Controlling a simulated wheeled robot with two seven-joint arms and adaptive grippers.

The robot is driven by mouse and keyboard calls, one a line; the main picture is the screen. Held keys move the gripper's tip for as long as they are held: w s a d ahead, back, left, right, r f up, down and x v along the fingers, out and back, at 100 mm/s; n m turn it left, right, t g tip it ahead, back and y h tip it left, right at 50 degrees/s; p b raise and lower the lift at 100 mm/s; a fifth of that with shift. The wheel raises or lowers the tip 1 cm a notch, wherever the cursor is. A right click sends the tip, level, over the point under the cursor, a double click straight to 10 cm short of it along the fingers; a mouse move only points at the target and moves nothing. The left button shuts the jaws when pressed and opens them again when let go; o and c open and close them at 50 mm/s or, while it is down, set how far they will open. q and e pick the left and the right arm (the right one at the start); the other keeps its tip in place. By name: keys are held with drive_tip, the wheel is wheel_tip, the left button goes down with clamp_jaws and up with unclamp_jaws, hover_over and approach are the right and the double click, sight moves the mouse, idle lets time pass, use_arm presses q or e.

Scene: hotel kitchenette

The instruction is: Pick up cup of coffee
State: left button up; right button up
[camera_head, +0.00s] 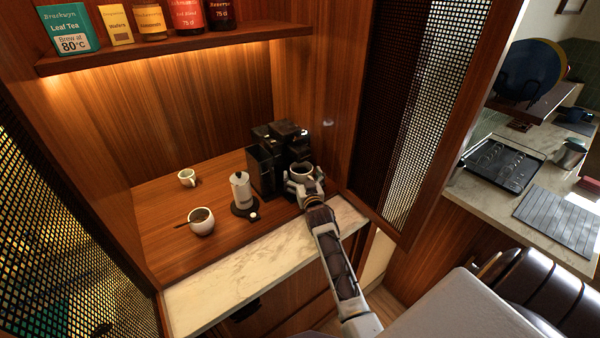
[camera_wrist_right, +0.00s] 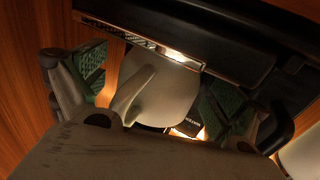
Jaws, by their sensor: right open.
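A white cup (camera_head: 301,170) stands at the front of the black coffee machine (camera_head: 275,150); its opening looks dark, but I cannot tell what is in it. My right gripper (camera_head: 303,187) is at this cup, in front of the machine. In the right wrist view the cup (camera_wrist_right: 168,98) and its handle show between the green-padded fingers of my right gripper (camera_wrist_right: 155,90), which are open, one on each side, with visible gaps. Another white cup (camera_head: 201,226), with dark content and a spoon or stick, stands on the wooden counter to the left. My left gripper is not in view.
A smaller white cup (camera_head: 187,177) stands further back on the counter. A white cylindrical pot (camera_head: 240,188) on a dark base is left of the machine. A shelf (camera_head: 170,50) with boxes and jars is above. The marble front strip (camera_head: 250,262) is clear.

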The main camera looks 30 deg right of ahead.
drive_tip(key=shift+w+d, duration=0.15)
drive_tip(key=shift+w, duration=0.35)
drive_tip(key=shift+s+r, duration=0.1)
drive_tip(key=shift+s, duration=0.05)
drive_tip(key=shift+c, duration=1.3)
drive_tip(key=c, duration=1.2)
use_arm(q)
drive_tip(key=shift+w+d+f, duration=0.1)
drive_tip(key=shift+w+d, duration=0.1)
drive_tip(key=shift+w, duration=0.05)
use_arm(e)
drive_tip(key=shift+o, duration=0.2)
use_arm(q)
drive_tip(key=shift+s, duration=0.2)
use_arm(e)
drive_tip(key=shift+r, duration=0.1)
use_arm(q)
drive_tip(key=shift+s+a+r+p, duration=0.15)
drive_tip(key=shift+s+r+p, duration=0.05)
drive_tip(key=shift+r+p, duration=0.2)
use_arm(e)
drive_tip(key=shift+r, duration=0.4)
